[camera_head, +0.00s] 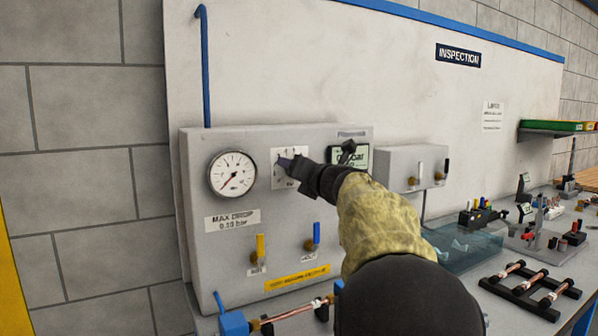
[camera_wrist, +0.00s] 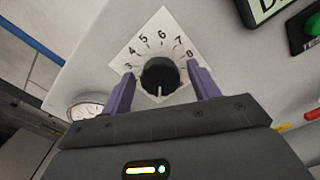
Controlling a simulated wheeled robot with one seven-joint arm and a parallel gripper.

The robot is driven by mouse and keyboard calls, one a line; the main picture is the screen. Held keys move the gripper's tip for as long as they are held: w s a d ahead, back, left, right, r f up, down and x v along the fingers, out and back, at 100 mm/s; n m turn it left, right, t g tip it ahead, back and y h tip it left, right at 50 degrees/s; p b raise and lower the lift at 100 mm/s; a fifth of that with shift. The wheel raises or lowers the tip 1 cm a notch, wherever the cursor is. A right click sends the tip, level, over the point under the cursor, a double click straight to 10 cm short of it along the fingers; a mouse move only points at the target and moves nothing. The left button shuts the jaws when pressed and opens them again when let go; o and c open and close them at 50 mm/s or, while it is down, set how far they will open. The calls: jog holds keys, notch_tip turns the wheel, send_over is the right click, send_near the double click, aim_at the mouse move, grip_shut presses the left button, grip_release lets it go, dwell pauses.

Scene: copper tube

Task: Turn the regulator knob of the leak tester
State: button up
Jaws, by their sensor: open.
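The leak tester (camera_head: 195,260) is a grey box on the bench against the white wall panel. Its regulator knob (camera_wrist: 160,76) is black and round, on a white dial plate with numbers, with a light pointer line toward the bottom of the wrist view. My gripper (camera_wrist: 162,88) is open, with one purple finger on each side of the knob and gaps showing between. In the head view my gripper (camera_head: 288,166) is at the dial plate (camera_head: 277,155) and hides the knob. The round pressure gauge (camera_head: 232,173) is left of it, its needle pointing lower left.
Below the plate are a yellow-handled valve (camera_head: 260,246) and a blue-handled valve (camera_head: 316,236). A display (camera_head: 362,157) is right of my gripper. A copper tube (camera_head: 292,312) lies in front of the tester. A smaller grey box (camera_head: 400,160) and bench tools stand to the right.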

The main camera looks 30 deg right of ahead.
jog(key=s, duration=1.7)
jog(key=shift+s+d, duration=0.2)
jog(key=shift+d, duration=0.1)
